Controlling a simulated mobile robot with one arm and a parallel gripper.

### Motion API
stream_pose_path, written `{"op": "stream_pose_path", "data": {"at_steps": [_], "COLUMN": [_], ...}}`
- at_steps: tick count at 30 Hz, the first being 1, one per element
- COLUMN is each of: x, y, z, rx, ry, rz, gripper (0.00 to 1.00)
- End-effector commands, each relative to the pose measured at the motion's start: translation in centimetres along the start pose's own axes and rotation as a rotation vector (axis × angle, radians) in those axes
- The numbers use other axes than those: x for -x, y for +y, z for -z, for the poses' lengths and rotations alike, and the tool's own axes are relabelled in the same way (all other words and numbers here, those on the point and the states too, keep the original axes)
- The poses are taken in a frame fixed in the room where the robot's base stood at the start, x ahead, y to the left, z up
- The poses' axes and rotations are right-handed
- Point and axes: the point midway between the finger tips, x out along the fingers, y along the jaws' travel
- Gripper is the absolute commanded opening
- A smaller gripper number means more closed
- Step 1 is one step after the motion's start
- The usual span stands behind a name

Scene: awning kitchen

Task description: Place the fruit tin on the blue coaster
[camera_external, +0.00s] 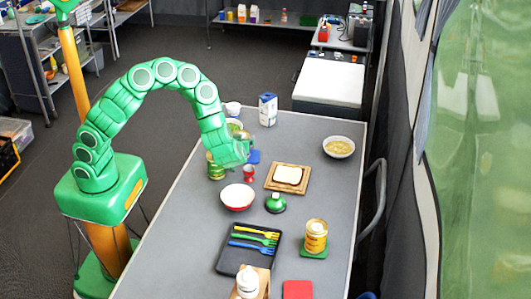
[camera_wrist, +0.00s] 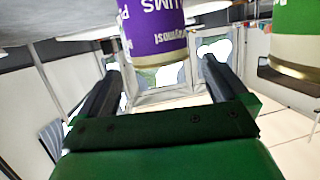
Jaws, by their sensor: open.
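My gripper (camera_external: 237,152) is at the left side of the table, pointing right and downward. In the wrist view my gripper (camera_wrist: 160,75) is open, with its two dark fingers apart. A purple-labelled plums tin (camera_wrist: 155,35) shows upside down between and beyond the fingers; I cannot tell whether they touch it. This tin is hidden behind my gripper in the external view. The blue coaster (camera_external: 254,156) lies just right of my gripper, partly hidden. A green-labelled tin (camera_external: 216,170) stands left of my gripper; a green-labelled tin (camera_wrist: 297,30) also shows in the wrist view.
A red egg cup (camera_external: 249,175), red bowl (camera_external: 237,199) and bread board (camera_external: 271,187) stand close by. A carton (camera_external: 267,110) stands behind. A yellow-labelled tin (camera_external: 316,237) stands on a green coaster (camera_external: 315,254). The table's right middle is clear.

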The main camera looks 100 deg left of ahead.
Motion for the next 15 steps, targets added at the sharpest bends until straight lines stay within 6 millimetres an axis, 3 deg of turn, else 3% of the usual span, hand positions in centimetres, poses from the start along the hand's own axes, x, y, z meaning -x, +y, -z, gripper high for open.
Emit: {"op": "stream_pose_path", "data": {"at_steps": [6, 15], "x": [3.0, 5.0], "y": [0.1, 0.0], "z": [0.0, 0.0], "rx": [0.000, 0.001], "ry": [0.001, 0.000], "rz": [-0.001, 0.000], "gripper": [1.00, 1.00]}}
